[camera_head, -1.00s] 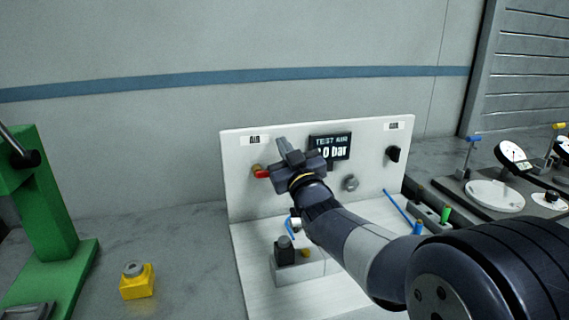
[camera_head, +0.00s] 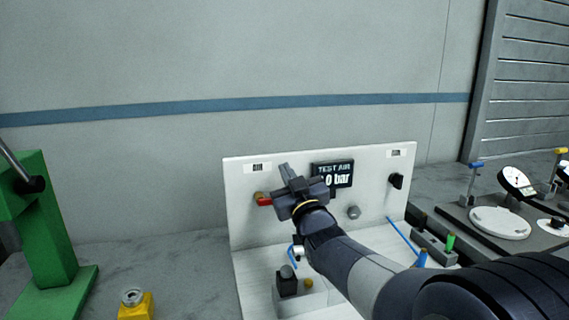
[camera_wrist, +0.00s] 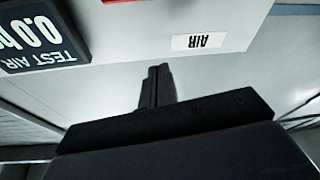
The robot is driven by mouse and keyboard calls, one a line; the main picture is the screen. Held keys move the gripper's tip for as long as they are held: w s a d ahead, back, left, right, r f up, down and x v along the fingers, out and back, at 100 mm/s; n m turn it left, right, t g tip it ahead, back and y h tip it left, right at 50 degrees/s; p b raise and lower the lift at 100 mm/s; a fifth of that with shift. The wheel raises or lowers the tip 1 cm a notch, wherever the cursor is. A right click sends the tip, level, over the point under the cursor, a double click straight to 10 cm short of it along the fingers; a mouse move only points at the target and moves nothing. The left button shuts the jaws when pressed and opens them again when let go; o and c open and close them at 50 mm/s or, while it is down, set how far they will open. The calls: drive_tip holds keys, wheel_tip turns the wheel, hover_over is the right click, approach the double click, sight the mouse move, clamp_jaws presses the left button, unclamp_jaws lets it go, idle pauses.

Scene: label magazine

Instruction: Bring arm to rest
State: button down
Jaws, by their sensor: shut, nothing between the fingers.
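My gripper (camera_head: 285,172) is raised in front of the white test panel (camera_head: 245,225), over its left half. In the wrist view my gripper (camera_wrist: 156,72) has its two dark fingers together, with nothing between them. The red-handled valve (camera_head: 263,200) sits just left of my gripper on the panel; in the head view I cannot tell the gap between them. The display (camera_head: 333,175) reads "TEST AIR" and 0.0 bar in the wrist view (camera_wrist: 40,35), and my gripper partly covers it in the head view.
A white block with a black fitting (camera_head: 287,285) stands on the panel's base. A green press (camera_head: 45,235) and a yellow button box (camera_head: 135,305) are at left. A dial gauge (camera_head: 515,181) and fixtures stand at right.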

wheel_tip(320, 180, down, 6)
idle(0.4)
drive_tip(key=shift+f+b, duration=0.25)
drive_tip(key=shift+b, duration=0.2)
wheel_tip(320, 180, up, 11)
drive_tip(key=p, duration=0.2)
wheel_tip(320, 180, down, 9)
drive_tip(key=p, duration=0.4)
drive_tip(key=shift+a, duration=0.25)
